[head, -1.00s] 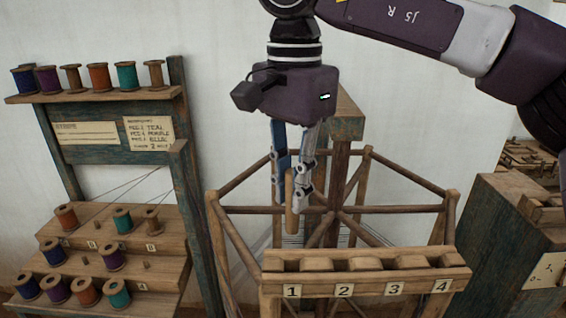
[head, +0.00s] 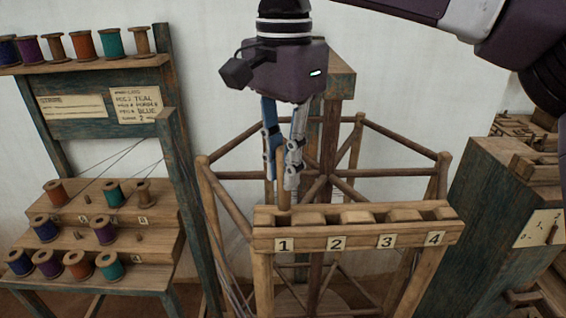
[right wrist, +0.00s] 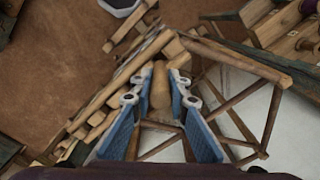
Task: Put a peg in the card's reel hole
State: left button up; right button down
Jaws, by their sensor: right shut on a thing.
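My right gripper (head: 284,165) is shut on a wooden peg (head: 284,188), which hangs nearly upright. The peg's lower end is at the left end of the numbered wooden rack (head: 360,238), by the notch above label 1 (head: 284,245); I cannot tell whether it has entered a hole. In the right wrist view the peg (right wrist: 160,88) sits between the blue fingers, over the rack. The lettered card (head: 134,105) hangs on the blue-green board at left; its lines name teal, purple and blue, but are mostly too small to read. My left gripper is not in view.
A stepped stand (head: 100,230) at left holds several coloured spools, with more on the shelf above (head: 85,65). A wooden reel frame (head: 330,172) stands behind the rack. A dark cabinet (head: 490,215) stands at right.

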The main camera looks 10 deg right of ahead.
aim_at(283, 209)
notch_tip(283, 209, down, 2)
jog(key=shift+f+b, duration=0.1)
jog(key=shift+b, duration=0.5)
jog(key=shift+w+f, duration=0.1)
jog(key=shift+f, duration=0.2)
jog(key=shift+f+b, duration=0.8)
jog(key=shift+f, duration=0.05)
jog(key=shift+f+b, duration=0.3)
jog(key=shift+f, duration=0.2)
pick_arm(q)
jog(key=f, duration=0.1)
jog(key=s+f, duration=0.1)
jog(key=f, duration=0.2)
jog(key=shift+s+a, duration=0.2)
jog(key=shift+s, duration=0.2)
pick_arm(e)
jog(key=c, duration=1.8)
grip_release()
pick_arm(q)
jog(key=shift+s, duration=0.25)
pick_arm(e)
jog(key=o, duration=0.4)
